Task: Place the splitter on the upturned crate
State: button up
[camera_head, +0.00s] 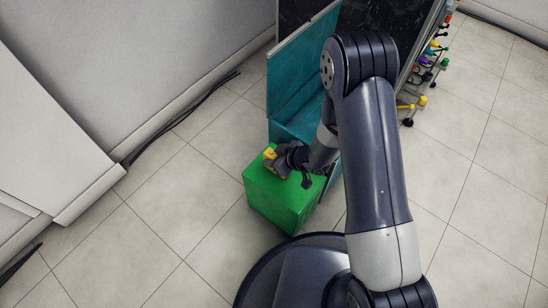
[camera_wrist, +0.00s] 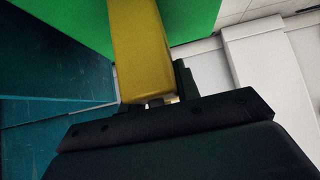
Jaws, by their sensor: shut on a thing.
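The upturned crate (camera_head: 275,202) is a bright green box standing on the floor, with a flat top. My gripper (camera_head: 278,160) is over its top, near the back left edge, and is shut on the yellow splitter (camera_head: 269,153). In the wrist view the splitter (camera_wrist: 140,45) is a long yellow block sticking out from my gripper (camera_wrist: 160,98), with the green crate (camera_wrist: 65,18) beyond it. I cannot tell whether the splitter touches the crate top. My gripper hides part of the splitter.
A teal panel structure (camera_head: 296,75) stands right behind the crate, close to my arm. A dark board with coloured knobs and handles (camera_head: 430,70) is at the upper right. Black cables (camera_head: 185,115) lie along the left wall. The tiled floor left of the crate is clear.

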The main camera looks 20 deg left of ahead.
jog(key=shift+f, duration=0.2)
jog(key=o, duration=1.1)
jog(key=shift+r, duration=0.1)
jog(key=shift+r, duration=0.15)
jog(key=p+v, duration=0.4)
jog(key=v, duration=0.8)
jog(key=shift+w, duration=0.1)
